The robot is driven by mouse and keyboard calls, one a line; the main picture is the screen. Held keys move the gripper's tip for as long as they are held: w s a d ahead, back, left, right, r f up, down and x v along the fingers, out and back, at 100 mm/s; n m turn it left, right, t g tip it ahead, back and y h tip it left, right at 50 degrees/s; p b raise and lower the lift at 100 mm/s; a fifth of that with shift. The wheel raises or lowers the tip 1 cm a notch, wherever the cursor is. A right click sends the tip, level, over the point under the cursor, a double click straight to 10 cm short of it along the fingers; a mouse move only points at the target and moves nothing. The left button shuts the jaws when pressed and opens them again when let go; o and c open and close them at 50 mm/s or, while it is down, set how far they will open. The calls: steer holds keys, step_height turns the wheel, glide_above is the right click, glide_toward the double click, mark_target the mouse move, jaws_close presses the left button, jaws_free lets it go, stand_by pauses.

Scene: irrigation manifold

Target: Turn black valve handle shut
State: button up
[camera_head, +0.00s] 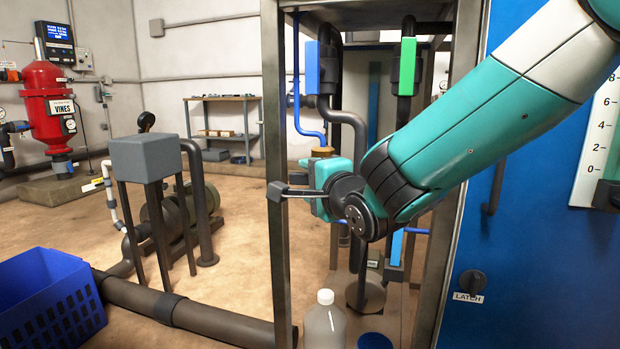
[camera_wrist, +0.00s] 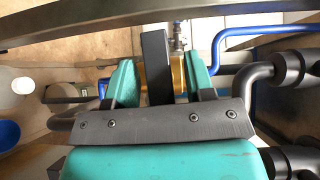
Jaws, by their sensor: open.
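The black valve handle (camera_wrist: 155,65) is a dark upright bar in the wrist view, with a brass valve body (camera_wrist: 179,75) just right of and behind it. My gripper (camera_wrist: 160,80) is open, one teal finger on each side of the handle. The gap at the left finger is narrow; the one at the right finger is wider. I cannot tell whether either finger touches the handle. In the head view my gripper (camera_head: 322,178) is inside the frame opening, just below a brass fitting (camera_head: 322,152).
Metal posts (camera_head: 275,120) bound the opening. A blue handle (camera_head: 313,67) and a green handle (camera_head: 407,66) are on pipes above. A bottle (camera_head: 325,325) and blue cup (camera_head: 375,341) stand below. A blue panel (camera_head: 540,250) is right. Blue pipe (camera_wrist: 235,40) runs close to the right finger.

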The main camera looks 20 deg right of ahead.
jaws_close()
steer(key=shift+f+b, duration=0.25)
steer(key=shift+b, duration=0.55)
steer(key=shift+m+t+b, duration=0.3)
steer(key=shift+b, duration=0.5)
steer(key=shift+r, duration=0.2)
jaws_free()
